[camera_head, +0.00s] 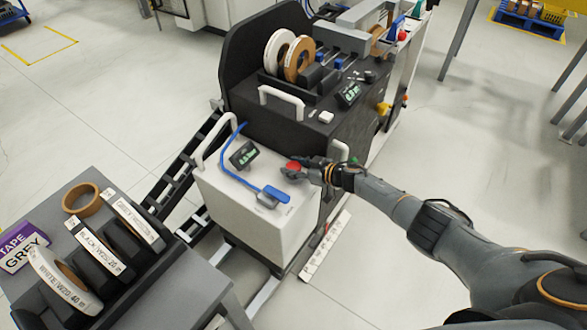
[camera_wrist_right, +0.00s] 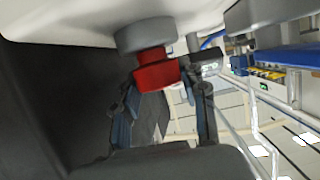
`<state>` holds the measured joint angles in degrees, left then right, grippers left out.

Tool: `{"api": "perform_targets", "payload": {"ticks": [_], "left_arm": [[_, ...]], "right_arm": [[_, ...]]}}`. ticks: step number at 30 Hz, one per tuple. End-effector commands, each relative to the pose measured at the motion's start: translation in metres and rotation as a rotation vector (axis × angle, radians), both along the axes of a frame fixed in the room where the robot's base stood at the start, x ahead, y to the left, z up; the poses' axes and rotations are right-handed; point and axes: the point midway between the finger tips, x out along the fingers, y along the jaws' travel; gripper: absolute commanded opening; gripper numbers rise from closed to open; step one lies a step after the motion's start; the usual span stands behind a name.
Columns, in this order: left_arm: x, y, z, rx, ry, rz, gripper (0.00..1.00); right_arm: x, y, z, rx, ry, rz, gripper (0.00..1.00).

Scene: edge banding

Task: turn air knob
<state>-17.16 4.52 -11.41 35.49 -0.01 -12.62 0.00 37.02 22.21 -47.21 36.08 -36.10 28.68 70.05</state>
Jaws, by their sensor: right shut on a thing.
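In the right wrist view the red knob (camera_wrist_right: 157,72) shows large, below a round grey collar (camera_wrist_right: 146,36). My right gripper (camera_head: 305,169) reaches in from the right and is shut on the knob. In the right wrist view its two fingers (camera_wrist_right: 163,95) stand on either side of the knob. My left gripper is not in view.
A grey rack (camera_head: 195,292) with tape rolls stands at the lower left. White handles (camera_head: 281,97) stick up behind.

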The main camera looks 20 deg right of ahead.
Motion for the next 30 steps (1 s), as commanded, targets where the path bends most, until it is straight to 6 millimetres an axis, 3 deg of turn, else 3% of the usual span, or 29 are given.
{"api": "perform_targets", "payload": {"ticks": [9,25,26,28,30], "left_arm": [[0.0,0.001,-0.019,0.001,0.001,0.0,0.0],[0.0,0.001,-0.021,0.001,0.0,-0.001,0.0],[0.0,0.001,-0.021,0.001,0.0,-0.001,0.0],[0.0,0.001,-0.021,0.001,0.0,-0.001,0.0],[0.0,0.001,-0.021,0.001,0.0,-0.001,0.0]], "right_arm": [[0.001,-0.001,-0.002,-0.003,-0.001,0.119,0.11],[0.001,-0.001,0.0,-0.001,0.0,0.141,0.11],[0.001,-0.001,0.0,-0.001,0.0,0.141,0.48],[0.0,-0.001,0.0,-0.001,0.0,0.141,0.63],[0.001,0.0,0.0,-0.001,0.0,0.141,0.66]]}}
